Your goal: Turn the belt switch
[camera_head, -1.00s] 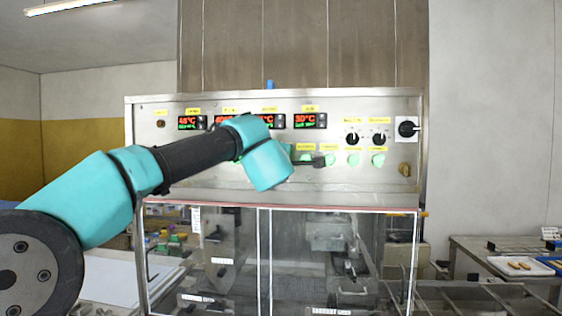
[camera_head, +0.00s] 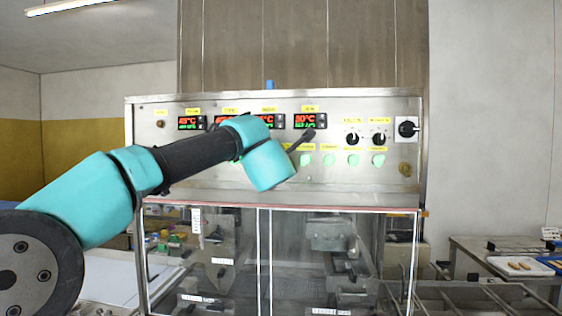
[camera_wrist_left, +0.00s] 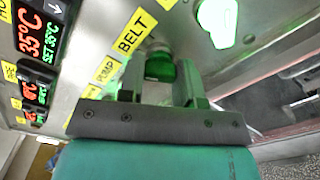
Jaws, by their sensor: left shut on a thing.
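The belt switch (camera_wrist_left: 160,66) is a green round knob on the steel control panel, beside the yellow BELT label (camera_wrist_left: 134,32) in the left wrist view. My left gripper (camera_wrist_left: 161,82) has one finger on each side of it and is shut on it. In the head view a dark part of my left gripper (camera_head: 301,142) sticks out up and to the right from behind the teal wrist, which hides the belt switch there. How far the knob is turned cannot be told. My right gripper is not in view.
Lit green switches (camera_head: 353,160) stand in a row to the right. Black rotary knobs (camera_head: 352,138) and red-green temperature displays (camera_head: 305,121) sit above. A clear-fronted cabinet (camera_head: 340,260) lies below the panel. A table with trays (camera_head: 520,266) stands at right.

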